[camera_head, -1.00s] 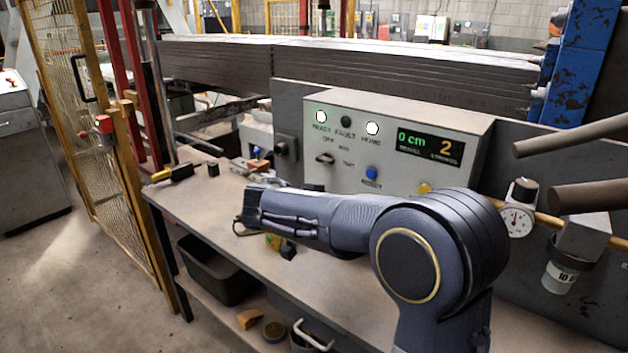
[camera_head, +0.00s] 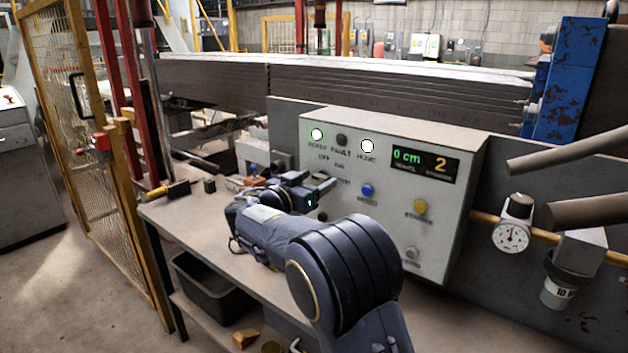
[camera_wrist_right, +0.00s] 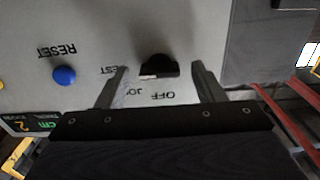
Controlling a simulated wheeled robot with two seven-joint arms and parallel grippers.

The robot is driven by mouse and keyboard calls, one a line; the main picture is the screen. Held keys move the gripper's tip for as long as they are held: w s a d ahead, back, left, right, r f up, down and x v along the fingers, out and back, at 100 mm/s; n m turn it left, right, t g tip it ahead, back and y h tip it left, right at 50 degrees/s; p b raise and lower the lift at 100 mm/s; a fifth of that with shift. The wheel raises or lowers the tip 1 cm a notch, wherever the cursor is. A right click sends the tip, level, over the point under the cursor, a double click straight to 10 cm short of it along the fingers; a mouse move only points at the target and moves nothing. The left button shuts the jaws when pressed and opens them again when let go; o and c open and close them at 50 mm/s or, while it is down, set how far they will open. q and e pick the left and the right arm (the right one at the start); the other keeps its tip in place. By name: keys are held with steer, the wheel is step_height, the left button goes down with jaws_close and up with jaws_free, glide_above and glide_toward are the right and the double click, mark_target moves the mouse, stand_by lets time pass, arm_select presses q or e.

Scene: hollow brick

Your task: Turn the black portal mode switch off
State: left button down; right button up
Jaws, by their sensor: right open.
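The black mode switch (camera_wrist_right: 158,68) is a dark rotary knob with a pale mark on the grey control panel (camera_head: 340,133). It shows in the right wrist view, upside down, beyond the fingertips, with the label OFF near it. My left gripper is not in view.
A blue reset button (camera_head: 367,190) and a yellow button (camera_head: 419,206) are right of the switch area. A display (camera_head: 424,163) reads 0 cm and 2. A pressure gauge (camera_head: 511,236) hangs further right. A yellow-handled tool (camera_head: 165,190) lies on the bench at left.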

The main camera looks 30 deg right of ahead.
steer(key=c, duration=1)
